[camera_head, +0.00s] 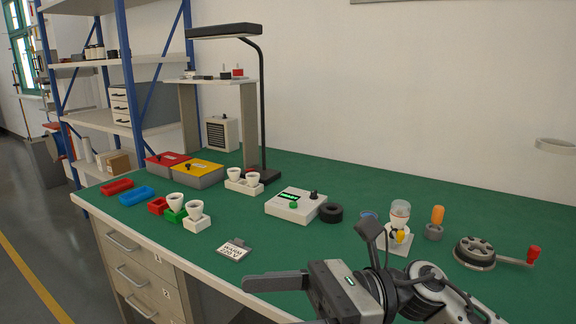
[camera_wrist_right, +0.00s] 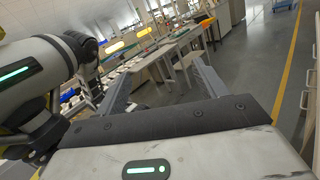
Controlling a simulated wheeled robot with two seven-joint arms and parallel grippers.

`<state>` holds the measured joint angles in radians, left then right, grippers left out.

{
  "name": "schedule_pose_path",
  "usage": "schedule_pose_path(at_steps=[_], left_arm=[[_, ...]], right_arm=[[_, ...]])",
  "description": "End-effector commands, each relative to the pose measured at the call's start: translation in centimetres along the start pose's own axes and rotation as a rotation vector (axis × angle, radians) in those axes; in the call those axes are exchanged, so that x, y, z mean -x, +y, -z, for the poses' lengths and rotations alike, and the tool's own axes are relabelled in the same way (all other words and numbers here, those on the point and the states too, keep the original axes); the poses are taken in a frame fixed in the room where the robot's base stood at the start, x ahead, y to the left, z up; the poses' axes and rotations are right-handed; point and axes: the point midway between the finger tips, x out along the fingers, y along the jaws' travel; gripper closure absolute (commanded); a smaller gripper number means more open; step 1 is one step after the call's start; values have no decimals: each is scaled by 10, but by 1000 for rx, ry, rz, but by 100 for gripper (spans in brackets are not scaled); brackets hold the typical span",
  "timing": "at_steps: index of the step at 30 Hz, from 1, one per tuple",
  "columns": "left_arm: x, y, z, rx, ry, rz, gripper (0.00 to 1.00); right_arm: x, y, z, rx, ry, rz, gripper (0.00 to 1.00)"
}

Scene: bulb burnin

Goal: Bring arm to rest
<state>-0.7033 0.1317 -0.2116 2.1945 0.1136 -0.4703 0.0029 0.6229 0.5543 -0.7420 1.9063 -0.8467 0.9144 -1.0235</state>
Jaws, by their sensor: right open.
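My right gripper (camera_head: 272,302) reaches in from the lower right of the head view, over the front edge of the green bench. It points left, and one finger is clearly seen; the other is mostly cut off at the bottom. In the right wrist view, its two fingers (camera_wrist_right: 160,88) stand wide apart with nothing between them. They face out over the room and floor. My left arm and gripper are not in the head view.
On the green bench (camera_head: 330,259) are a tester box (camera_head: 296,207), a black ring (camera_head: 331,213), a bulb (camera_head: 400,211) in a white holder, a crank reel (camera_head: 474,252), a label card (camera_head: 234,249), cup-shaped white pieces and coloured trays. A black lamp stands behind. Open floor lies left.

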Motion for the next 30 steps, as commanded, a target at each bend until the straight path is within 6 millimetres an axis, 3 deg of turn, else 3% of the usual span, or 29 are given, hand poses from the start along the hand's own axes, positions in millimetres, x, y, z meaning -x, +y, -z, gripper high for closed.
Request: schedule_pose_path(at_steps=[2, 4, 8, 11, 15, 20, 21, 25, 27, 30], left_arm=[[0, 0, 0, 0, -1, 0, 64], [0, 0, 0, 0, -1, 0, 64], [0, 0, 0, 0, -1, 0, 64], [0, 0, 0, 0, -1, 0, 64], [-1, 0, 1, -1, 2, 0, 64], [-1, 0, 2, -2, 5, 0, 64], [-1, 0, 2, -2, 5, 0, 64], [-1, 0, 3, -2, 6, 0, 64], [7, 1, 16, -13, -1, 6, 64], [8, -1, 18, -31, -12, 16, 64]], right_arm=[[0, -5, -8, -303, -278, 73, 29], [14, -18, -10, -576, -511, 136, 29], [60, -45, 19, -1102, -947, 239, 29], [101, -54, 73, -1504, -1293, 309, 29], [144, -38, 164, -1962, -1737, 375, 29], [164, 0, 238, -2266, -2099, 416, 29], [166, 10, 252, 2224, 2086, -407, 29], [169, 41, 288, 2018, 1962, -362, 29], [169, 42, 275, 2015, 1965, -389, 29], [170, 43, 273, 2015, 1971, -424, 29]])
